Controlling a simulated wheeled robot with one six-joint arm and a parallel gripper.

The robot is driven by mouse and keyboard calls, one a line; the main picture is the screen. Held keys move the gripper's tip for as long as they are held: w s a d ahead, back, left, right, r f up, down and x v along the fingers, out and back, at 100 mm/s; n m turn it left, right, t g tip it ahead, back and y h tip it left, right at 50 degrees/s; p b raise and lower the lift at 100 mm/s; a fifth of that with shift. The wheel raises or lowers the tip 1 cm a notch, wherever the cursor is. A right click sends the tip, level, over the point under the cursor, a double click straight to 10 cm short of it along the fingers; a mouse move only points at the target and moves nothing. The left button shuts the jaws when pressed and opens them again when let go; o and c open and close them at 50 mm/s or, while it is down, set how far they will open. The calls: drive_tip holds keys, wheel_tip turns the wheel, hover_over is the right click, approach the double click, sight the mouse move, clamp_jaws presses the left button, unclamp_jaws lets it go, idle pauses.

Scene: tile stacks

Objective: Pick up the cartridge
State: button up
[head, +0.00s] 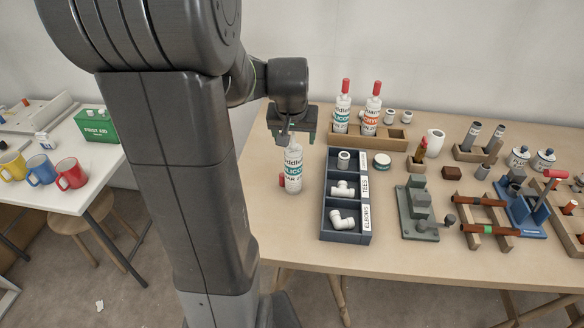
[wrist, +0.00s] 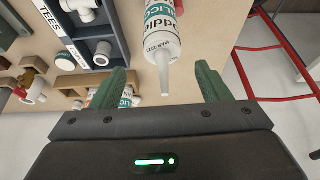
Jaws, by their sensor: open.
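A white cartridge (head: 293,172) with a teal label stands upright on the wooden table, near its left edge. In the wrist view the cartridge (wrist: 161,36) has its bare, tapered nozzle pointing toward my gripper, and the nozzle appears between the two fingers. My gripper (head: 291,140) is just above the cartridge in the head view and hides its top. In the wrist view my gripper (wrist: 165,82) has its green fingers spread apart, with nothing held. Two more cartridges with red caps, one teal-labelled (head: 342,114) and one orange-labelled (head: 372,110), stand in a wooden rack behind.
A dark compartment tray (head: 346,237) with white pipe fittings is right of the cartridge. A small red object (head: 282,181) lies at its left side. The wooden rack (head: 394,139) stands behind. Bare table (head: 281,220) lies in front.

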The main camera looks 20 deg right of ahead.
sight(293, 143)
drive_tip(key=shift+p+x, duration=0.3)
drive_tip(key=shift+x, duration=2.65)
drive_tip(key=shift+a, duration=0.2)
clamp_jaws()
